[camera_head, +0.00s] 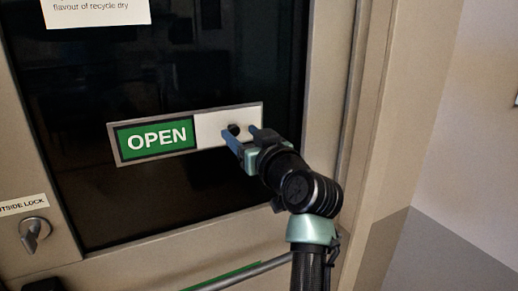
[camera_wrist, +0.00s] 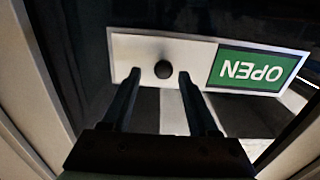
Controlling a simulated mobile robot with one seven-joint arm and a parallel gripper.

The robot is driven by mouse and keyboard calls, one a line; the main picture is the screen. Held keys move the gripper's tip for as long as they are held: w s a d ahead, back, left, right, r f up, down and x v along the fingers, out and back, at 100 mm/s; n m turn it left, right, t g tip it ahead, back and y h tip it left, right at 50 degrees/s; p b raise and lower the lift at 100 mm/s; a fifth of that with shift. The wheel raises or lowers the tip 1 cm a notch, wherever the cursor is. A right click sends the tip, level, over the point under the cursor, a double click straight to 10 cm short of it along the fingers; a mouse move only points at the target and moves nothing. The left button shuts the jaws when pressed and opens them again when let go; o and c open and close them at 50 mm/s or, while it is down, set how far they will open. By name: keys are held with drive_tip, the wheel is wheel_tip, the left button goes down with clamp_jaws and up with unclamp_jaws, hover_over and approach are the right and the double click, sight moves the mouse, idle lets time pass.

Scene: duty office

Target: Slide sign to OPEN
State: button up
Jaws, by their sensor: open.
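The sign (camera_head: 155,137) is a flat framed plate on the dark door window, with a green OPEN panel showing at its left. A white slider plate (camera_head: 208,128) with a round black knob (camera_head: 234,129) covers its right part. In the wrist view the sign appears upside down, with the OPEN panel (camera_wrist: 252,68) at right and the knob (camera_wrist: 162,69) on the white plate. My gripper (camera_head: 240,135) is open at the sign's right part. Its fingers (camera_wrist: 159,78) stand on either side of the knob, with gaps showing between them and it.
The door's dark window (camera_head: 100,85) lies behind the sign. A paper notice (camera_head: 95,10) is above, and a lock knob (camera_head: 34,232) labelled OUTSIDE LOCK is at lower left. A push bar (camera_head: 245,274) crosses the door below. The door frame (camera_head: 365,130) rises at right.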

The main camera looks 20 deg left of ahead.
drive_tip(key=b+v, duration=0.2)
drive_tip(key=v, duration=1)
drive_tip(key=shift+b, duration=0.3)
drive_tip(key=s+d+r+m+t+h+p, duration=0.1)
drive_tip(key=s+d+r+m+t+h, duration=0.15)
drive_tip(key=d+r+t, duration=0.35)
drive_tip(key=s+d+r+m+t+h+p, duration=0.1)
drive_tip(key=s+d+r+m+t+h, duration=0.15)
drive_tip(key=r, duration=0.45)
drive_tip(key=s+d+r+m+t+h+p, duration=0.1)
drive_tip(key=s+d+r+m+t+h, duration=0.4)
drive_tip(key=s+d+r+t+h, duration=0.2)
drive_tip(key=s+r+h, duration=0.1)
drive_tip(key=s+r, duration=0.1)
drive_tip(key=s, duration=0.1)
drive_tip(key=shift+s+d+r+h, duration=0.15)
drive_tip(key=shift+s+r+h, duration=0.15)
drive_tip(key=shift+r+h, duration=0.1)
